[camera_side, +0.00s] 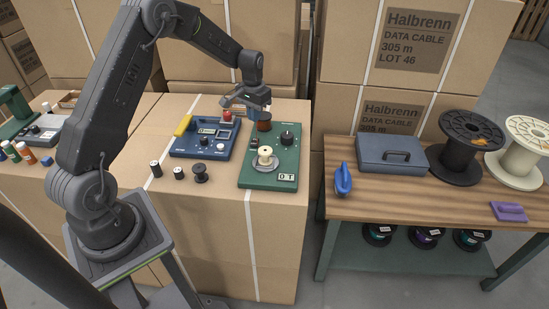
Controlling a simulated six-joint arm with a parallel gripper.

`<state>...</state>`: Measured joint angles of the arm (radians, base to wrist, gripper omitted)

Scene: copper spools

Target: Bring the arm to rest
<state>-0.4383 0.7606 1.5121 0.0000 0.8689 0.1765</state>
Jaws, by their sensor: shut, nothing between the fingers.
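My arm stands at the left and reaches over the carton top. My gripper (243,101) hangs above the back of the green machine (262,183), near a copper-brown spool (264,126). It is shut and empty. I cannot tell the exact gap between gripper and spool. A pale spool (265,155) stands on the grey disc of the green machine, which also has a black knob and a small display.
A blue device (205,140) with a yellow bar sits left of the green machine. Several small spools (200,172) stand in front. On the right, a wooden bench (400,200) holds a grey box (391,154), large reels and a blue tool (343,179). Stacked cartons close off the back.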

